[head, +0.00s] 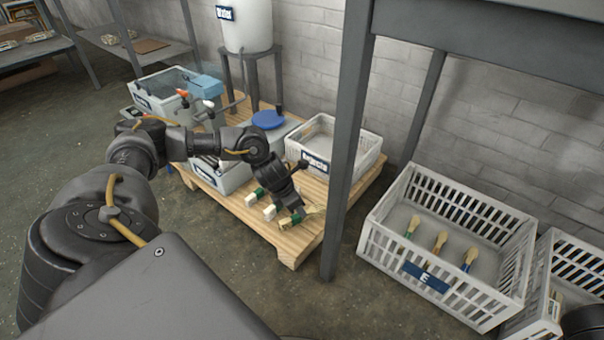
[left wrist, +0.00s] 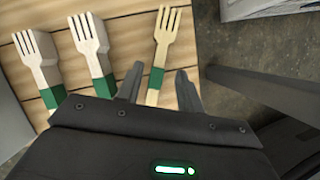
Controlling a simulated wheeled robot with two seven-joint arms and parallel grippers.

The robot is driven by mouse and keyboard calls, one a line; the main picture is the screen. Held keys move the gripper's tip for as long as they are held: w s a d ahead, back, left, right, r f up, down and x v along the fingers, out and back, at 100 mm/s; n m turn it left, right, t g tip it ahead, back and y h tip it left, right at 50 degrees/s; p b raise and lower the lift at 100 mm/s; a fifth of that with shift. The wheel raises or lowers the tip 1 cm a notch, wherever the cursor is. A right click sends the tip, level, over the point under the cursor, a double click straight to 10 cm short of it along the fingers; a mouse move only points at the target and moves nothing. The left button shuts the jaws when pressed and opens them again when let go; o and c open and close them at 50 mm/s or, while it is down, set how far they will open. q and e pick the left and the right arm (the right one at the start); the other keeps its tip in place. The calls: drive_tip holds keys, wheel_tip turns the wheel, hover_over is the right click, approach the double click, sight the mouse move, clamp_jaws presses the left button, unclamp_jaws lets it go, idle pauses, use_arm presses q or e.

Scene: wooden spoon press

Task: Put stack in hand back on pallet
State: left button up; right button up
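My left gripper (head: 292,207) is low over the front of the wooden pallet (head: 262,225). In the left wrist view its fingers (left wrist: 159,78) stand apart on either side of a pale wooden fork stack (left wrist: 161,45) with a green band. Narrow gaps show between this band and both fingers. The stack appears at pallet level; its depth and the lower handle are hidden by my gripper. Two more fork stacks with green bands, the left (left wrist: 36,50) and the middle (left wrist: 89,35), lie beside it on the boards.
A grey shelf post (head: 345,150) stands just right of my left gripper. The Rejects crate (head: 372,150) and a blue round lid (head: 268,120) are behind on the pallet.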

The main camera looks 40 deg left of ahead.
sight(292, 218)
use_arm(q)
drive_tip(key=d+p+v, duration=0.1)
drive_tip(key=p+v, duration=0.1)
drive_tip(key=v, duration=0.4)
drive_tip(key=shift+a+r+p, duration=0.25)
drive_tip(key=shift+a+p, duration=0.1)
drive_tip(key=shift+a, duration=0.15)
drive_tip(key=shift+s, duration=0.1)
